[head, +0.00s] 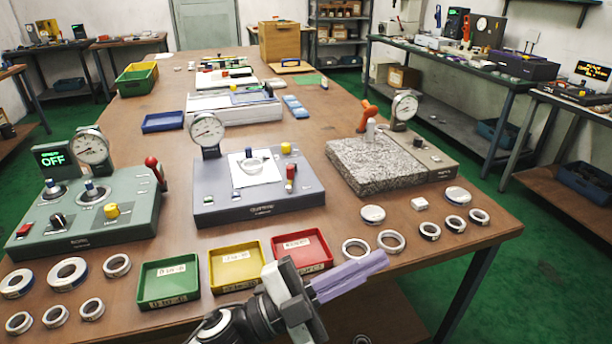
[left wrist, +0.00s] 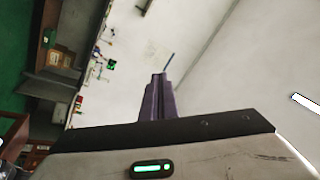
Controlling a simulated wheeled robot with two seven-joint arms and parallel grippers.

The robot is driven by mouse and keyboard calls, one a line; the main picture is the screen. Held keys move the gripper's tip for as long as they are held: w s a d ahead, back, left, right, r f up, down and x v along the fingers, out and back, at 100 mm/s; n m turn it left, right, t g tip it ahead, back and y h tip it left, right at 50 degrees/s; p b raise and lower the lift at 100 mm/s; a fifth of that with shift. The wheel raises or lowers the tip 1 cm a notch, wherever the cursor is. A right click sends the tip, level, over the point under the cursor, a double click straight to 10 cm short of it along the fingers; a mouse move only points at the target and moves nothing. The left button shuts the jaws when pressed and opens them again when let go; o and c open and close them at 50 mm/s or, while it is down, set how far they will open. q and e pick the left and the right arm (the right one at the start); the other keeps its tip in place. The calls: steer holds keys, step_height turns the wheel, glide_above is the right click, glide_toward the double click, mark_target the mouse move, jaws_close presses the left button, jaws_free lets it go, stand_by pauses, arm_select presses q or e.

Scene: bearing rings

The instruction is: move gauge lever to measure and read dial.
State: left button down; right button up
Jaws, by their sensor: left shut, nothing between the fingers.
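Three gauge stations stand on the wooden table. The left green one (head: 95,222) has a dial (head: 91,147), a red-knobbed lever (head: 153,163) and a display reading "OFF". The right granite one (head: 375,165) has a dial (head: 404,106) and an orange lever (head: 366,112). Dial readings are too small to read. My left gripper (head: 378,262) is shut, empty, in front of the stations, purple fingers pointing right; they also show in the left wrist view (left wrist: 158,92). My right gripper is out of view.
Green (head: 169,297), yellow (head: 213,286) and red (head: 330,262) trays line the front edge. Several loose bearing rings lie at the left front and right front. A blue tray (head: 163,122) and flat boxes lie behind the stations. Side benches stand beyond.

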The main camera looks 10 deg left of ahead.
arm_select(q)
steer(key=a+f+n+t+y, duration=0.3)
steer(key=a+f+n+y, duration=0.3)
steer(key=f+n, duration=0.25)
steer(key=a+f+n+t+y, duration=0.2)
steer(key=a+f+n+y, duration=0.45)
steer(key=f, duration=0.25)
steer(key=s+a+f+n+g+y, duration=0.2)
steer(key=s+a+f+n+g, duration=0.1)
steer(key=s+f, duration=0.5)
steer(key=s+a+f+n+g+y, duration=0.2)
steer(key=s+a+f+n+g, duration=0.1)
steer(key=s+f, duration=0.6)
steer(key=shift+a, duration=0.55)
steer(key=shift+r, duration=0.1)
